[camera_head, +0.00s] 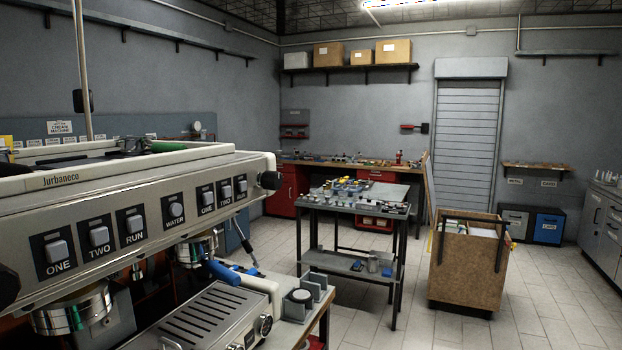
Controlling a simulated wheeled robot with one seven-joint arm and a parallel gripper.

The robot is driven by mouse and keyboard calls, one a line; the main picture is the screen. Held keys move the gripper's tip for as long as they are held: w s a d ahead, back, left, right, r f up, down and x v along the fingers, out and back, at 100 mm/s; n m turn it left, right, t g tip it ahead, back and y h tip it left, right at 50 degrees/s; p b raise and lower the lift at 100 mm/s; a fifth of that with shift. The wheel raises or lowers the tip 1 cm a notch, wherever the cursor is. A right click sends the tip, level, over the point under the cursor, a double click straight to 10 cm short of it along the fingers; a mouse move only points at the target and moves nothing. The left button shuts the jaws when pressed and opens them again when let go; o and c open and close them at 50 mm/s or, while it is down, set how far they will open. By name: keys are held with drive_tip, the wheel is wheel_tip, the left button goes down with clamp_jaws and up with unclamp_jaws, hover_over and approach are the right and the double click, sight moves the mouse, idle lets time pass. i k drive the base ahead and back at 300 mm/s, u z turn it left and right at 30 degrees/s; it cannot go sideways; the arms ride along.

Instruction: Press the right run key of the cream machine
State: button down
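The cream machine (130,205) fills the left of the head view, seen at an angle, with the name "Jurbaneco" on its upper edge. Its front panel bears a row of pale square keys on dark plates. From left to right come ONE, TWO, the left RUN key (135,223), WATER (175,209), then a second ONE, TWO and the right run key (242,186). My gripper is not in view.
Below the panel are metal group heads and a blue-handled tool (225,272). A slotted metal box (215,318) stands in front. A cart (355,200) with small parts and a wooden bin (467,262) stand farther right. Tiled floor between them is clear.

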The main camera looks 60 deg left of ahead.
sight(242, 185)
drive_tip(key=i, duration=1.05)
drive_tip(key=u, duration=4.5)
drive_tip(key=i, duration=0.5)
